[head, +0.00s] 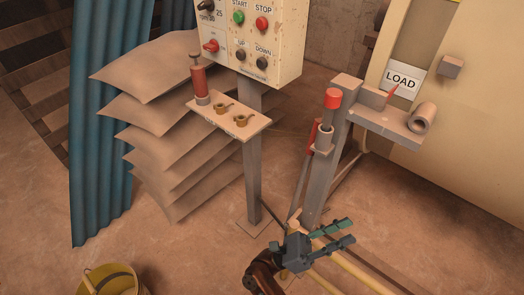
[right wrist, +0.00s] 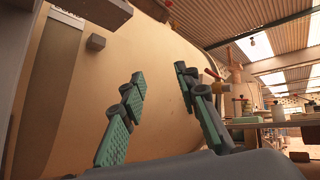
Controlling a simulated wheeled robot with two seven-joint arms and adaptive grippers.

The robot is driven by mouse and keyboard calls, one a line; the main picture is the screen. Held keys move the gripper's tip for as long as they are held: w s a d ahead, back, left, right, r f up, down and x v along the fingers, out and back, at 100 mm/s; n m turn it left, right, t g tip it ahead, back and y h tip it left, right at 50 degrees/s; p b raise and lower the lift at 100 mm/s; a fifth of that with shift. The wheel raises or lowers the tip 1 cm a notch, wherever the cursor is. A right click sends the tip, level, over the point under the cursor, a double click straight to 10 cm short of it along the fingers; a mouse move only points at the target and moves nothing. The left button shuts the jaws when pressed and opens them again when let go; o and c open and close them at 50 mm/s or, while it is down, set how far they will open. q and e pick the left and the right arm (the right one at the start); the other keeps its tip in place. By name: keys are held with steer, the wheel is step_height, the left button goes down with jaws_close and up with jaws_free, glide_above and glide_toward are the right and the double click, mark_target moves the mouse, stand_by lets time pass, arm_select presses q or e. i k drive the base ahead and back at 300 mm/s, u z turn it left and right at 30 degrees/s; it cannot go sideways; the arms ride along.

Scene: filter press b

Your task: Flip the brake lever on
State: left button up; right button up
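A lever with a red cylindrical grip (head: 333,98) stands upright beside a grey post (head: 328,170) at the right of the head view; it looks like the brake lever. A second red part (head: 316,135) sits just left of its shaft; I cannot tell whether they are joined. My right gripper (head: 348,231) is below the lever, apart from it, with its fingers pointing right. Its two green-padded fingers are spread and empty, as the right wrist view (right wrist: 160,75) also shows. The lever does not show clearly in the right wrist view. My left gripper is not in view.
A control box (head: 255,40) with buttons stands on a post, with a small shelf (head: 228,128) below. A LOAD sign (head: 402,79) is on the large cream machine body (head: 470,130). Yellow rails (head: 350,270) run below the gripper. Stacked sheets (head: 165,110) stand left; a bucket (head: 110,280) is bottom left.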

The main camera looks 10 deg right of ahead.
mark_target(308, 159)
steer(key=u, duration=3.6)
steer(key=i, duration=0.1)
steer(key=z, duration=2.4)
steer(key=i, duration=0.85)
steer(key=z, duration=0.65)
steer(key=i, duration=0.65)
steer(key=z, duration=1.05)
steer(key=i, duration=0.3)
steer(key=z, duration=0.25)
